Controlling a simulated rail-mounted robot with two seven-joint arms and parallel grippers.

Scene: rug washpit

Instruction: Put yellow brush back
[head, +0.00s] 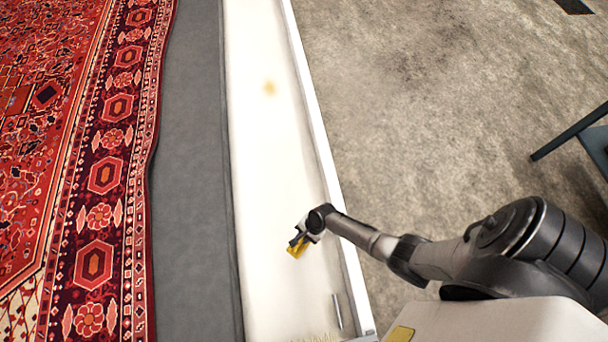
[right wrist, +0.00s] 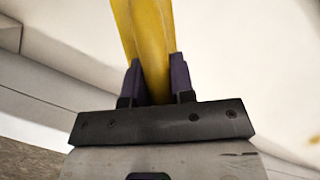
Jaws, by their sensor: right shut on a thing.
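The yellow brush (head: 297,251) is over the white strip beside the rug. My right gripper (head: 301,240) is shut on it. In the right wrist view the yellow part of the brush (right wrist: 150,40) runs between the two dark fingers of the right gripper (right wrist: 157,82) and out of the top of the picture. The brush's far end is out of that view, and the head view shows only a small part of it. I cannot tell whether it touches the white surface. My left gripper is not in view.
The white strip (head: 268,170) has a raised right edge and a brownish-yellow spot (head: 270,88). A thin grey bar (head: 337,312) and pale bristles (head: 318,338) are near its lower end. A patterned red rug (head: 100,180) lies left. A dark blue frame (head: 575,132) stands right.

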